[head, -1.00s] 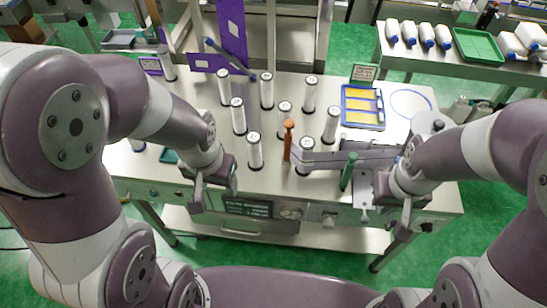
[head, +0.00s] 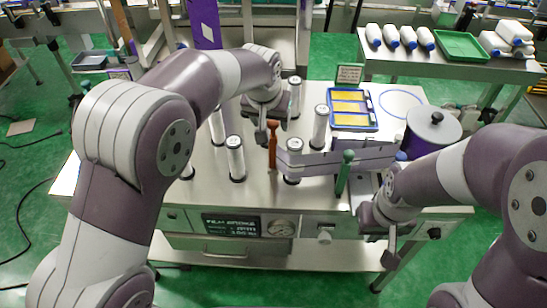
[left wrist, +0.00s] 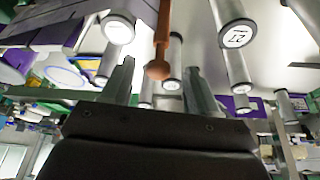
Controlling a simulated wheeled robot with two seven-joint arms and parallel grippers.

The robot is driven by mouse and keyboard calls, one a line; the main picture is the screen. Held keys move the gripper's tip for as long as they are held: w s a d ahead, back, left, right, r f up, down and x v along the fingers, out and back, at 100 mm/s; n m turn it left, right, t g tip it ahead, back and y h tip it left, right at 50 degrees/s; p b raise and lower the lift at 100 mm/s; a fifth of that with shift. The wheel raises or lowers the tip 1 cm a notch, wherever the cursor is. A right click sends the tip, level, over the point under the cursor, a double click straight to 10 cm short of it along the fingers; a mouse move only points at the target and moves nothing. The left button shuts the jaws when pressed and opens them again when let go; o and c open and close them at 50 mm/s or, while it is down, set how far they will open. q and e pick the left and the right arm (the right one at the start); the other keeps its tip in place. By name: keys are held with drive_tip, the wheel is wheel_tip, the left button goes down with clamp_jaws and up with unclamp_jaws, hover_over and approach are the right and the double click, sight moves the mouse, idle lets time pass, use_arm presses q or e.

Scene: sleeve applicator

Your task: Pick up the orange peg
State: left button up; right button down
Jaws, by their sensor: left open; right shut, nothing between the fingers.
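The orange peg (head: 272,150) stands upright on the machine's table among the white cylinders. My left gripper (head: 268,130) is open at its top end, partly covering it in the head view. In the left wrist view the peg (left wrist: 162,40) has a rounded orange knob that shows between the two open fingers (left wrist: 160,82), apart from both. Whether the fingers are level with the knob is hard to tell. My right gripper (head: 389,252) is shut and empty near the table's front edge at the right.
Several white cylinders (head: 235,158) stand around the peg. A green peg (head: 344,172) stands right, by a grey-purple bar (head: 335,160). A blue tray with yellow strips (head: 350,108) and a lidded pot (head: 433,132) lie further right. The front table strip is clear.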

use_arm(q)
hover_over(273, 148)
drive_tip(key=x, duration=0.4)
drive_tip(key=shift+s+a+f, duration=0.15)
drive_tip(key=shift+s+f, duration=0.15)
drive_tip(key=shift+f, duration=0.15)
drive_tip(key=shift+s, duration=0.1)
drive_tip(key=c, duration=0.4)
clamp_jaws()
drive_tip(key=shift+r, duration=0.1)
